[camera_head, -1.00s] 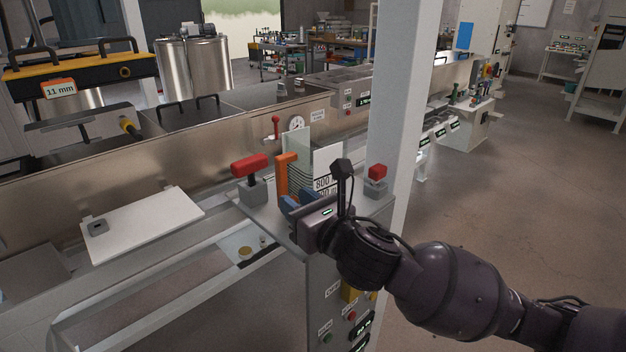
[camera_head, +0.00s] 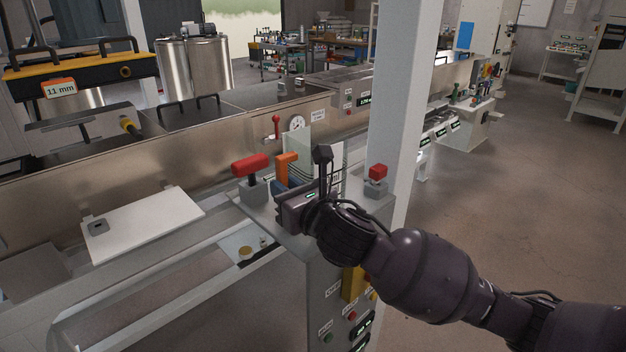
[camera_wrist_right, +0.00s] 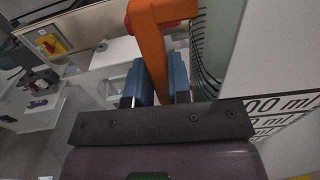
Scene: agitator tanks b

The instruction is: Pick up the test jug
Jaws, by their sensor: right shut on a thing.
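The test jug (camera_head: 300,152) is a clear vessel with an orange handle (camera_head: 287,162) and a white scale panel. It is upright on or just above the grey top of the cabinet; its base is hidden behind my right gripper, so I cannot tell which. My right gripper (camera_head: 281,186) has its blue fingers on either side of the handle. In the right wrist view, the fingers (camera_wrist_right: 158,82) are closed on the orange handle (camera_wrist_right: 148,42), with the jug's lined wall (camera_wrist_right: 210,45) and ml marks to the right. My left gripper is not in view.
A white pillar (camera_head: 398,120) rises close behind on the right. A long steel tank (camera_head: 200,155) with a gauge (camera_head: 297,123) runs behind. The floor at right is clear.

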